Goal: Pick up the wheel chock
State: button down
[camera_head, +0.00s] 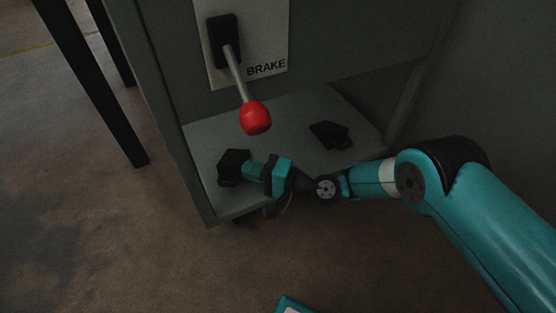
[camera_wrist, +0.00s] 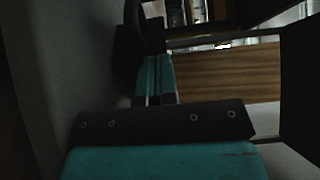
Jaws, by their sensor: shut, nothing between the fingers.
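Two dark, blocky wedge-like pieces lie on the grey shelf under the brake panel. The left black piece (camera_head: 233,166) is right at the tips of my gripper (camera_head: 248,168); the right black piece (camera_head: 330,134) lies further back, apart from my gripper. Both look like a wheel chock; I cannot tell them apart by kind. My gripper's teal fingers are together, with nothing between them. In the wrist view the closed fingers (camera_wrist: 156,72) point at a dark shape (camera_wrist: 134,42) just beyond them. Whether they touch it is too dark to tell.
The cabinet's side wall (camera_head: 165,110) bounds the shelf at left. Black legs (camera_head: 95,80) stand further left. Brown floor (camera_head: 120,230) in front is mostly clear.

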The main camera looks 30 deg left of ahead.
aim_at(237, 178)
jog(key=shift+s+a, duration=0.55)
jog(key=shift+s, duration=0.2)
jog(key=shift+s+a, duration=0.55)
jog(key=shift+s, duration=0.2)
